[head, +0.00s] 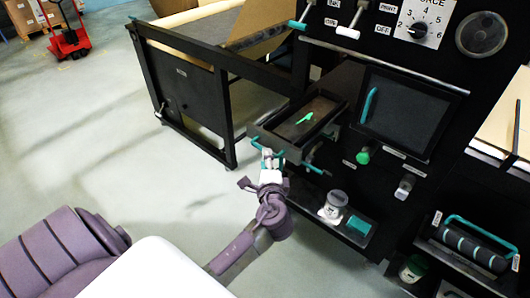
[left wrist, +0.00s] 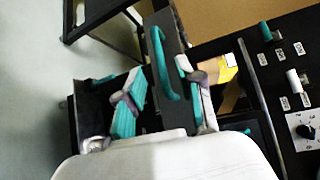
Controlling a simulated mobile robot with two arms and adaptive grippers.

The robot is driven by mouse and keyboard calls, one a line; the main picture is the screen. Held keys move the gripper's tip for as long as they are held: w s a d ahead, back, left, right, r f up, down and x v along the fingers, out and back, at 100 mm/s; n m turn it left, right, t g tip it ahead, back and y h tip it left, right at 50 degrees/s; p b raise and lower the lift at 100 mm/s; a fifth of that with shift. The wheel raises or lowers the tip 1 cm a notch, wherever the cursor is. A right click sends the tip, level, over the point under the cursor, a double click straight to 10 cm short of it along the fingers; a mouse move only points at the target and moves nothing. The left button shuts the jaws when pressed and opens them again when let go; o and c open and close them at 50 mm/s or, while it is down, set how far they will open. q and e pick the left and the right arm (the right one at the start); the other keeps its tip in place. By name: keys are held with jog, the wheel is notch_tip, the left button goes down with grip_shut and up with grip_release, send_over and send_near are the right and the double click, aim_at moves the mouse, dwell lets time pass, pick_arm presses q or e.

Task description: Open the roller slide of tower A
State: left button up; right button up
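A black tray-like slide (head: 272,140) stands pulled out from the front of the black machine (head: 390,60), with a small bright green piece inside. I cannot read whether its label says tower A. Its teal handle (left wrist: 168,65) shows on a dark front in the left wrist view. My left gripper (head: 268,160) is at the front of this slide. In the left wrist view my left gripper (left wrist: 160,95) has its fingers apart, one on each side of the handle; contact is not clear. My right gripper is not in view.
A dark door with a teal handle (head: 369,105) is right of the slide. A black frame table (head: 190,80) stands behind left. Left floor is clear; a red pallet truck (head: 70,40) is far off.

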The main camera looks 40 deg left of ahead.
pick_arm(q)
jog(key=v, duration=0.6)
jog(key=shift+s+d, duration=0.2)
jog(key=shift+s, duration=0.05)
jog(key=s+d+f+g+h, duration=0.2)
jog(key=s+f, duration=0.1)
jog(key=f, duration=0.8)
jog(key=s+d+f+g+h, duration=0.1)
jog(key=s+d+f+h, duration=0.15)
jog(key=f, duration=0.85)
jog(key=s+d+f+g+h, duration=0.1)
jog(key=s+f+g+h, duration=0.15)
jog(key=f, duration=0.85)
jog(key=s+f+n+g+h, duration=0.1)
jog(key=s+f+n+g, duration=0.1)
jog(key=s+f, duration=0.4)
jog(key=s+f+n+g+h, duration=0.1)
jog(key=s+f+n, duration=0.3)
jog(key=s, duration=1.1)
jog(key=s+f+n+g+h, duration=0.1)
jog(key=s+f+n+g, duration=0.2)
jog(key=s+f, duration=0.6)
jog(key=shift+s+d+f+h+b, duration=0.25)
jog(key=shift+s+d+h+b, duration=0.2)
jog(key=shift+s, duration=0.25)
